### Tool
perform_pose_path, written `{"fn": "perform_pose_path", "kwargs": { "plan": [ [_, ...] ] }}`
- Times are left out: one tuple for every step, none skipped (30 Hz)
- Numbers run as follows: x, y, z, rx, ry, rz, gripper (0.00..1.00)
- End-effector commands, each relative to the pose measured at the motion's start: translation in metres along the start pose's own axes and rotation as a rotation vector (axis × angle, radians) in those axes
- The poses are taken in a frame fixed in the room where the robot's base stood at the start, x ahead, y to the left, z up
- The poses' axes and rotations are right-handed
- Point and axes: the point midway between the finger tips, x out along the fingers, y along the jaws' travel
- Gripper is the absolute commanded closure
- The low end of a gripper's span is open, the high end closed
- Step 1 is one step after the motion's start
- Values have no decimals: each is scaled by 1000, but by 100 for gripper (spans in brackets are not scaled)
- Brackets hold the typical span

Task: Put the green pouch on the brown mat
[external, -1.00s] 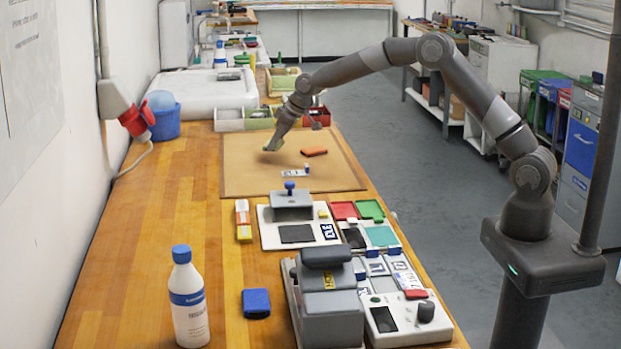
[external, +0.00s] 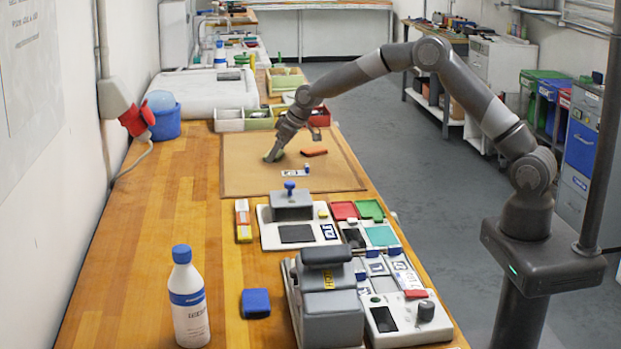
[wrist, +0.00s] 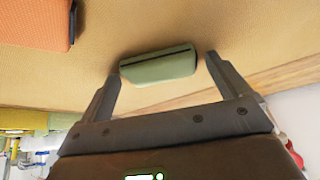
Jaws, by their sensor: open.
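The green pouch (external: 270,158) lies on the brown mat (external: 245,181), towards its back half; in the external view my gripper partly hides it. The pouch (wrist: 160,69) also shows in the wrist view, with a dark slit along one long edge. My gripper (external: 274,154) is low over the mat, pointing down at the pouch. In the wrist view its two fingers (wrist: 162,68) are spread on either side of the pouch, with a small gap at each end. The mat (wrist: 225,30) fills much of that view.
An orange pouch (external: 314,152) lies on the mat just right of my gripper. A small card with a blue item (external: 296,171) is nearer. Open bins (external: 258,118) stand behind the mat. Devices (external: 292,205) crowd the front right; the mat's left front is bare.

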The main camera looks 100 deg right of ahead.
Motion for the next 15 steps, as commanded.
{"fn": "perform_pose_path", "kwargs": {
  "plan": [
    [0,0,0,0,0,0,6],
    [0,0,0,0,0,0,6],
    [-1,0,-1,0,1,0,6],
    [-2,0,-1,0,1,0,6],
    [-4,0,-2,0,2,0,6],
    [-7,0,-2,0,2,1,6],
    [-10,0,-2,0,2,1,6],
    [-14,0,-2,1,2,1,6],
    [-20,0,-2,1,2,1,6],
    [-25,0,-2,1,2,1,6],
    [-31,0,-2,1,2,1,6],
    [-39,0,-2,1,3,1,6],
    [-45,0,-2,1,2,1,6],
    [-52,0,-3,0,3,1,6],
    [-60,0,-3,0,3,1,6]
  ]
}}
